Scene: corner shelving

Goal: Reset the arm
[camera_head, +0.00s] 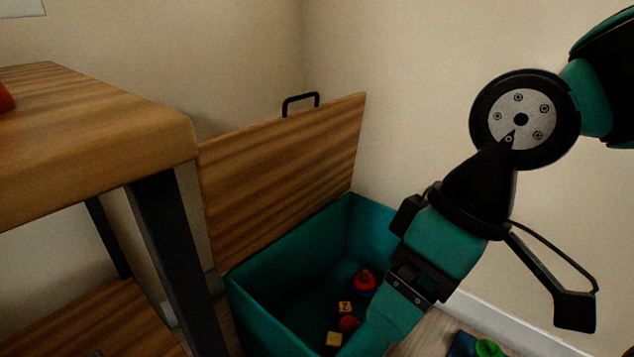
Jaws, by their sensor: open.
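My gripper (495,275) hangs at the end of my teal and black arm, right of the storage box. A long black finger with thin linkage rods spreads out to the right of it, near the wall. The jaws are open, and I see nothing held between them. Part of the gripper is hard to make out against the teal links of my arm. My arm comes in from the upper right, bends at a round grey-faced joint, and covers the box's front right part.
A teal box (284,249) stands in the corner, its wooden lid (285,175) raised. Inside lie a red and blue toy (364,280), lettered blocks (345,307) and a red piece (349,322). A wooden shelf unit (90,130) is left. A green and blue object (487,347) lies on the floor.

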